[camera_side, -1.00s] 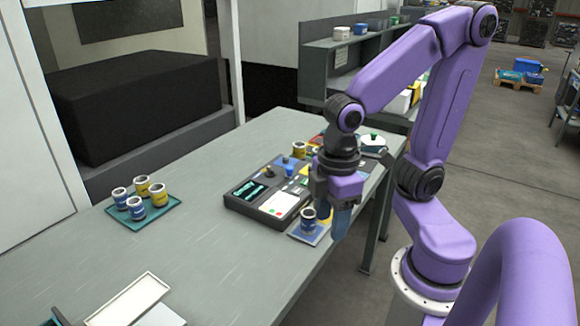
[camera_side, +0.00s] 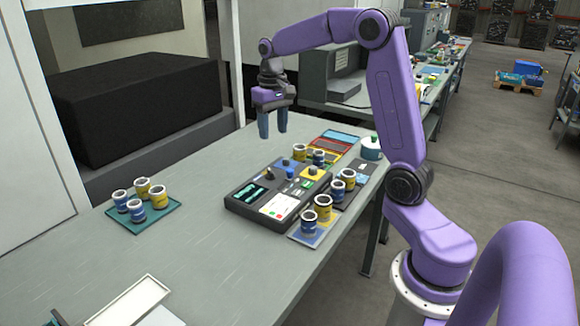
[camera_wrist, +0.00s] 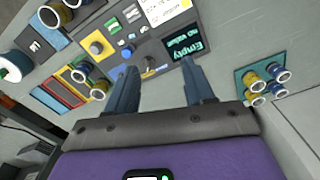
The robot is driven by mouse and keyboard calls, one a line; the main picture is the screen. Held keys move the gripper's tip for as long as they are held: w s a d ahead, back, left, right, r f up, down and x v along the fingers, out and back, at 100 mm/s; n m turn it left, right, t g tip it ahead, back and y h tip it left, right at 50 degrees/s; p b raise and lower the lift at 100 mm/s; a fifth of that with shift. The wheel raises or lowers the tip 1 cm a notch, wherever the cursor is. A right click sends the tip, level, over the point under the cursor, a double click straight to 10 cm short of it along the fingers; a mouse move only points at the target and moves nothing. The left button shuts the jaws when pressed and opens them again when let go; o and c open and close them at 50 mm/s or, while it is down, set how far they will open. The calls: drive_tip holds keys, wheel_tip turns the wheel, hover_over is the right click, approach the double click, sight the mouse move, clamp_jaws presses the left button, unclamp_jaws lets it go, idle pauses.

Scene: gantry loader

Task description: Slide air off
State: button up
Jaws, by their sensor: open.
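The dark control panel (camera_side: 240,205) lies on the grey bench. It bears a lit screen (camera_side: 251,193), a white display (camera_side: 279,206), a blue knob (camera_side: 286,163), a dark-handled lever (camera_side: 270,174) and a yellow part with a knob (camera_side: 312,172). In the wrist view the screen (camera_wrist: 184,40) reads "Empty" and small pale sliding controls (camera_wrist: 112,26) sit near the yellow part (camera_wrist: 97,48). I cannot read which is air, nor its setting. My gripper (camera_side: 274,134) is open and empty, pointing down, above the bench behind the panel, touching nothing.
Colour-banded cups stand on a teal tray (camera_side: 172,206) at left and on pads (camera_side: 306,239) right of the panel. A coloured rack (camera_side: 333,144) and a round white pot (camera_side: 371,152) stand at the far right. The bench's left-middle is clear.

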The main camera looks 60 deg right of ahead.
sight(290, 170)
drive_tip(key=w+d+m, duration=0.1)
drive_tip(key=d+m, duration=0.2)
drive_tip(key=d, duration=0.7)
wheel_tip(290, 170, down, 17)
drive_tip(key=shift+a+f, duration=0.15)
clamp_jaws()
drive_tip(key=shift+a, duration=0.1)
